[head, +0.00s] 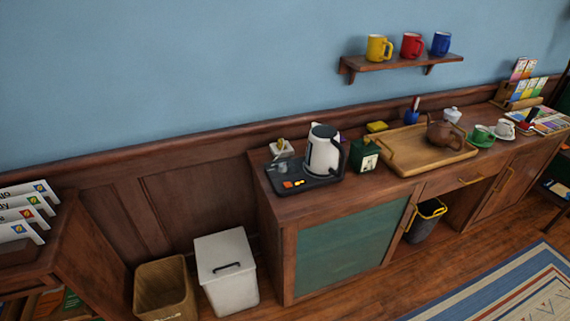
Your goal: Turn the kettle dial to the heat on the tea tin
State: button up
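The kettle (323,151) is white with a black handle and stands upright on a dark tray-like base (316,181) at the left end of the wooden sideboard. Small orange and yellow marks (292,184) show on the front of the base; I cannot make out a dial or its setting. A dark green tin (359,156) with a pale label (369,162) stands just right of the kettle. It looks like the tea tin, but its label is too small to read. My gripper is not in view.
A wooden tray (402,164) with a brown teapot (444,135) lies right of the tin. Green (481,137) and white (504,129) cups stand beyond. A white lidded bin (226,270) and wooden bin (164,288) stand on the floor at left. Floor shows before the sideboard.

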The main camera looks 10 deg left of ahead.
aim_at(283, 169)
jog(key=i+l+u, duration=0.15)
jog(key=i+l, duration=0.15)
jog(key=i+l+u, duration=0.2)
jog(key=l, duration=0.35)
jog(key=u, duration=1.65)
